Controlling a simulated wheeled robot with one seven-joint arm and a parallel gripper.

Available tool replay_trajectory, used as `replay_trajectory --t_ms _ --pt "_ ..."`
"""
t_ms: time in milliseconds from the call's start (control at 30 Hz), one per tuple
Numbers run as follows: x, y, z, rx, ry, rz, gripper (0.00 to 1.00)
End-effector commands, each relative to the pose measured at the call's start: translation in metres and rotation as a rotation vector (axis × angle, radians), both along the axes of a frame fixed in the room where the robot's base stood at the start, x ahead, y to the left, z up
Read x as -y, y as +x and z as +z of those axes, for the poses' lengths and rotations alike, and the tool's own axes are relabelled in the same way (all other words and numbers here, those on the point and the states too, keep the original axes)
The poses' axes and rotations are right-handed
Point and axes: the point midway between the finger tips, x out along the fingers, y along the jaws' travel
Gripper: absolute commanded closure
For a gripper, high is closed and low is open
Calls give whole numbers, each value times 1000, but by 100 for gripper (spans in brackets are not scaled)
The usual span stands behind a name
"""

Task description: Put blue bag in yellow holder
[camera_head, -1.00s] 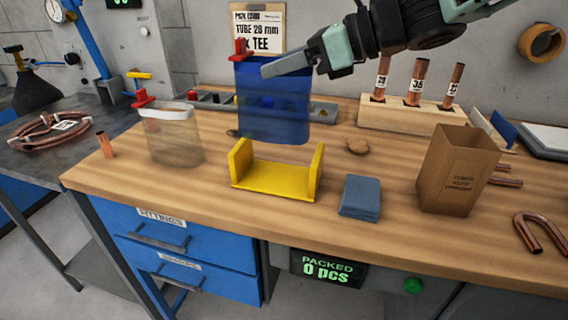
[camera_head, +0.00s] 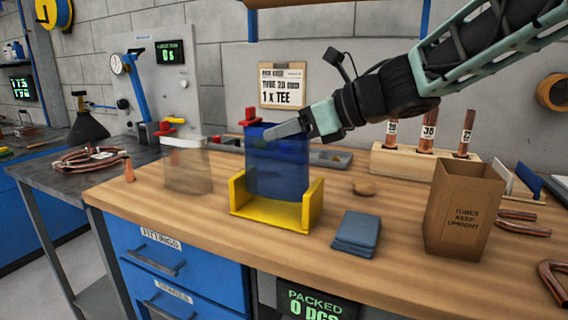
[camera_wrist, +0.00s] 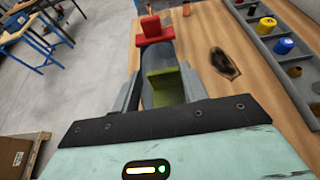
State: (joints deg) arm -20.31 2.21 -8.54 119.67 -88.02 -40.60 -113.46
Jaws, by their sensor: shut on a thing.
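The blue bag (camera_head: 277,170) is a translucent upright pouch with a red piece (camera_head: 250,117) at its top left. My gripper (camera_head: 283,131) is shut on the bag's top edge. The yellow holder (camera_head: 272,217) stands on the bench with a low wall at each side. The bag's lower end is between these walls, close above or on the holder's base; contact cannot be told. In the wrist view, my gripper's fingers (camera_wrist: 163,88) flank the bag's top, with the red piece (camera_wrist: 155,30) beyond and a yellow-green holder wall (camera_wrist: 166,88) below.
A clear bag (camera_head: 187,168) with red parts stands left of the holder. A folded blue cloth (camera_head: 356,232) and a cardboard box (camera_head: 463,208) are to the right. A wooden block (camera_head: 405,164) with copper tubes and a grey parts tray (camera_head: 330,158) are behind.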

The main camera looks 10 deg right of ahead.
Motion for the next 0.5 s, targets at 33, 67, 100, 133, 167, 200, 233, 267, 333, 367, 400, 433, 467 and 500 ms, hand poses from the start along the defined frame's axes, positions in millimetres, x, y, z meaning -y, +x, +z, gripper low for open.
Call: replay_trajectory --t_ms 33,67,100,133,167,200,233,267,333,367,400,433,467,500 --pt "0 0 -5 -1 1 1 90" --pt "0 0 -9 -1 1 1 90" --pt "0 0 -15 -2 0 1 90" --pt "0 0 -19 -2 0 1 90" --pt "0 0 -24 -2 0 0 90" --pt "0 0 -30 -3 0 1 90" --pt "0 0 -34 -4 1 1 90" --pt "0 0 -36 -2 0 1 90" --pt "0 0 -39 0 1 1 90" --pt "0 0 -40 1 1 1 90" --pt "0 0 -40 2 1 0 90" --pt "0 0 -39 2 1 0 90" --pt "0 0 -39 2 1 0 90" --pt "0 0 -39 2 1 0 90"
